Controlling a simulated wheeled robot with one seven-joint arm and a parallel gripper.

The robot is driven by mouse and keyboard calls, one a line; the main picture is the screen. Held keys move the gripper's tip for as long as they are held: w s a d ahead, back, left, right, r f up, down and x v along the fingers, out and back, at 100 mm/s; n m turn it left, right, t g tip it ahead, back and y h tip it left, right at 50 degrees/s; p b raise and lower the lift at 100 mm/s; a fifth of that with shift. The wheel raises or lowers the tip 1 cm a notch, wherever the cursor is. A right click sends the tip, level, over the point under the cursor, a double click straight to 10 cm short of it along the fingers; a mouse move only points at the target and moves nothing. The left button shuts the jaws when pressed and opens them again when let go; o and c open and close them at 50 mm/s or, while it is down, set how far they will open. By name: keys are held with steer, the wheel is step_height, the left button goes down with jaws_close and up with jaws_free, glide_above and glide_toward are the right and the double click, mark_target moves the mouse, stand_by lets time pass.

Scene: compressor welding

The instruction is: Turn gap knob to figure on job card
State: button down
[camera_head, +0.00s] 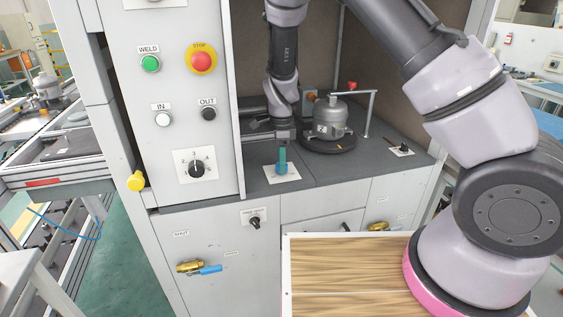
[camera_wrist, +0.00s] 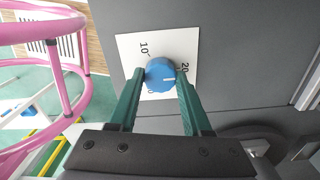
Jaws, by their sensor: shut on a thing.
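The blue round knob (camera_wrist: 158,72) sits on a white scale plate (camera_wrist: 130,45) and carries a short white mark. The figures 10 and 20 show on the plate; another figure near the knob's lower edge is partly hidden. My gripper (camera_wrist: 160,77) has its two green fingers on either side of the knob and is shut on it. In the head view the gripper (camera_head: 282,157) points down at the knob (camera_head: 281,169) on the grey bench top, with the plate (camera_head: 290,177) under it. I cannot make out a job card in either view.
A grey compressor (camera_head: 331,117) stands on a round black base right of the gripper. The control panel (camera_head: 180,95) with WELD, STOP, IN and OUT buttons rises on the left. A wooden surface (camera_head: 345,275) with a white edge lies in front, and a pink frame (camera_wrist: 80,45) is at left.

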steer(key=n, duration=0.5)
steer(key=shift+n, duration=0.3)
steer(key=n, duration=1.2)
steer(key=shift+n, duration=0.4)
steer(key=n, duration=0.5)
steer(key=shift+n, duration=0.3)
steer(key=shift+c, duration=1.7)
jaws_free()
steer(key=shift+r, duration=0.15)
